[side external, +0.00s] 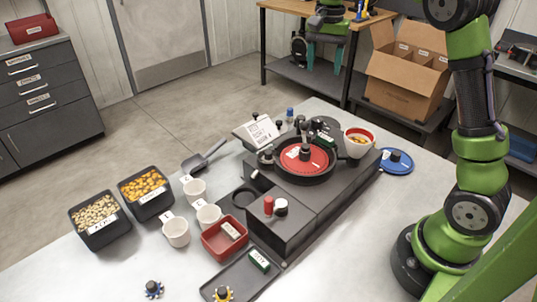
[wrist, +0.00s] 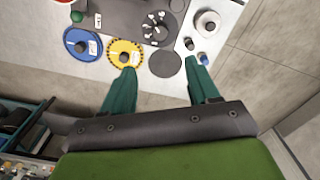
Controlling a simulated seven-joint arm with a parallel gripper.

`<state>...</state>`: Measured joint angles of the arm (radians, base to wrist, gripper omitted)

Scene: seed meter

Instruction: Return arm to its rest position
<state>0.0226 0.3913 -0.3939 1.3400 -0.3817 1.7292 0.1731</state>
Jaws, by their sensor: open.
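My gripper (wrist: 160,72) shows in the wrist view with its two dark green fingers spread apart and nothing between them. Beyond the fingertips in the wrist view lie a yellow-rimmed disc (wrist: 125,53), a blue disc (wrist: 82,45) and a plain dark disc (wrist: 165,64) on the pale table. The height of the fingers above the table is hard to tell. The seed meter (side external: 320,195), a dark block with a red disc (side external: 305,160), stands on the table.
A seed bowl (side external: 358,142) with a red rim sits on the meter's far end. Two seed bins (side external: 100,220) (side external: 146,192), white cups (side external: 177,232), a red tray (side external: 225,238) and a scoop (side external: 203,158) stand left of it. A cardboard box (side external: 405,70) stands behind.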

